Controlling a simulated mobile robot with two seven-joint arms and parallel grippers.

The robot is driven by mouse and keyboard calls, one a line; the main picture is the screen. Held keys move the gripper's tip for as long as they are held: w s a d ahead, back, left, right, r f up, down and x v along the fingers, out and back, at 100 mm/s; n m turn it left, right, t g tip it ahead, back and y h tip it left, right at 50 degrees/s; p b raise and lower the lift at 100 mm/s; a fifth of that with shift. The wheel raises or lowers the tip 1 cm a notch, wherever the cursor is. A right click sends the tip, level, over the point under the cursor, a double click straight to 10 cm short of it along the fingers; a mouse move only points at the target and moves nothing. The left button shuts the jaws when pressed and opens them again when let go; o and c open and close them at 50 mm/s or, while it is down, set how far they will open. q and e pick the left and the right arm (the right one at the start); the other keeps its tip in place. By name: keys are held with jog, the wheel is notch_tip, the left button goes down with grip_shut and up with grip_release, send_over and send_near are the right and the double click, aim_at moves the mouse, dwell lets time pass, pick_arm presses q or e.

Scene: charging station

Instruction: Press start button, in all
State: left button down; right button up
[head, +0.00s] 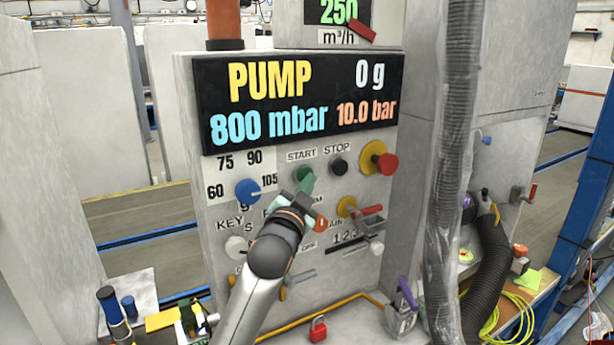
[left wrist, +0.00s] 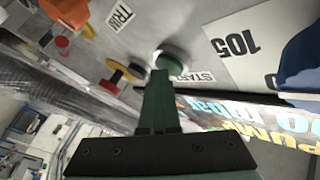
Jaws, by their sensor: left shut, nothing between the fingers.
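The round green start button (head: 301,173) sits on the grey panel under the "START" label, left of the black stop button (head: 339,166). The green button (left wrist: 173,57) also shows in the left wrist view. My left gripper (head: 308,184) is shut and empty, with its green fingers pointing at the start button. In the left wrist view, the closed fingertips (left wrist: 160,73) overlap the near edge of the button. I cannot tell whether they touch it or how far it is pressed in. My right gripper is not in view.
A pump display (head: 300,95) reads 800 mbar, 10.0 bar and 0 g. A blue dial (head: 248,191) is left of the button; a red knob on a yellow base (head: 378,158) is at right. A grey hose (head: 452,150) hangs further right. A red padlock (head: 318,329) lies below.

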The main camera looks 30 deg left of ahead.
pick_arm(q)
jog(key=shift+s+d, duration=0.45)
jog(key=shift+d, duration=0.3)
jog(key=shift+s+d+p, duration=0.15)
jog(key=shift+s+d, duration=0.25)
jog(key=shift+d, duration=0.3)
jog(key=shift+s+d+p, duration=0.2)
jog(key=shift+s+d, duration=0.25)
jog(key=shift+d, duration=0.3)
jog(key=shift+s+d+p, duration=0.15)
jog(key=shift+s+d, duration=0.25)
jog(key=shift+d, duration=0.3)
